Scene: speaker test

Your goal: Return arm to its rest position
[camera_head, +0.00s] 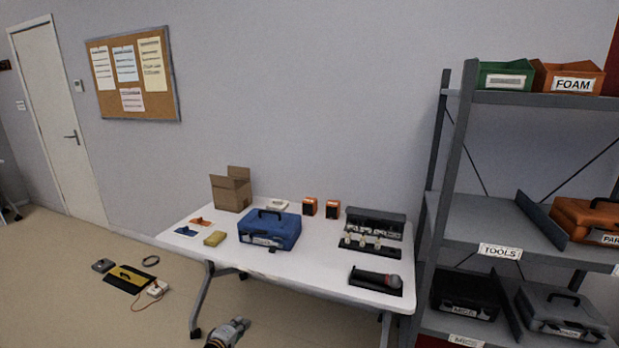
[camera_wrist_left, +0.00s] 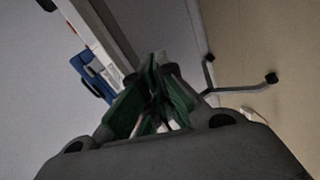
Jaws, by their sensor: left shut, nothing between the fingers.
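My left gripper (camera_head: 240,323) shows at the bottom of the head view, low in front of the white table (camera_head: 320,278) and below its top. Only its end is in the picture; the rest of the arm is out of view. In the left wrist view its green-padded fingers (camera_wrist_left: 156,80) are together, with nothing held between them. My right gripper is in neither view.
The table holds a blue case (camera_head: 270,230), a cardboard box (camera_head: 231,190), two small orange speakers (camera_head: 310,206) and a microphone (camera_head: 376,278) on a black pad. A grey shelf (camera_head: 466,205) stands right. A yellow-black mat (camera_head: 129,279) lies on the floor.

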